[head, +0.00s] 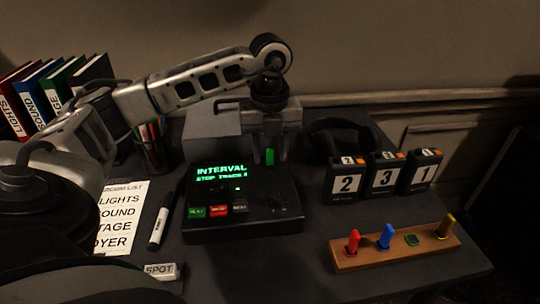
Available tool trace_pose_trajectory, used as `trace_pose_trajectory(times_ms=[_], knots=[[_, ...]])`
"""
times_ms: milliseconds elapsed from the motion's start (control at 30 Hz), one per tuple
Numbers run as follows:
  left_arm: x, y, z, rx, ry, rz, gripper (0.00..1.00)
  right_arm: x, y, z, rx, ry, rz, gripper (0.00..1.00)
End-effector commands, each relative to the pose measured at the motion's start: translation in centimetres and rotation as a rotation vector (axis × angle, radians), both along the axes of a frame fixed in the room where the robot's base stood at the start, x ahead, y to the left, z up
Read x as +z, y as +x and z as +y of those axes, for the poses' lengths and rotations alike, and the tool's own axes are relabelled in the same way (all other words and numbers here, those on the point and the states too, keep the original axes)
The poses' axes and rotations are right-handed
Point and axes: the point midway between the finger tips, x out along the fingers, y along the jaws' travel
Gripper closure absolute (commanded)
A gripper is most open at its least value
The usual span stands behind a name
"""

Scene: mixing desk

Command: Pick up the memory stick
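A small green memory stick (270,156) shows upright at the rear edge of the black player box (246,222). My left gripper (275,150) points down from above, with its fingers around or just beside the stick. The dim light hides whether the fingers touch it. A wooden rack (350,263) at the front right holds a red stick (353,242), a blue stick (386,236) and a yellow stick (446,225) upright. A low green patch (411,240) shows between the blue and yellow sticks. My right gripper is not in view.
Three numbered black blocks (345,182) stand at the right, before dark headphones (345,130). A grey box (212,130) stands behind the player. A marker (161,222), a paper list (122,215), a pen cup (150,150) and binders (38,95) are at the left.

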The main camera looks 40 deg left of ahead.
Motion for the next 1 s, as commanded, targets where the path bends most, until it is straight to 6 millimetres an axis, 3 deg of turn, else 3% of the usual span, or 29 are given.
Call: trace_pose_trajectory(times_ms=[33,100,133,567,767,1000], knots=[[0.0,0.0,0.0,0.000,0.000,0.000,0.78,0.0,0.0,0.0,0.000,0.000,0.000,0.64],[0.0,0.0,0.0,0.000,0.000,0.000,0.97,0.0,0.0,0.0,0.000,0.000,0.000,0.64],[0.0,0.0,0.0,0.000,0.000,0.000,1.00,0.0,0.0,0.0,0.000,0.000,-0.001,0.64],[0.7,0.1,0.0,0.000,-0.001,-0.003,1.00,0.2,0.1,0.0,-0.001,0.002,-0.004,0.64],[3.2,0.1,0.0,0.001,-0.001,-0.004,1.00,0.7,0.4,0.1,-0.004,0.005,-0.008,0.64],[8.3,-1.9,-3.4,-0.007,-0.001,-0.007,1.00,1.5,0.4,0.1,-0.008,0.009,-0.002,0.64]])
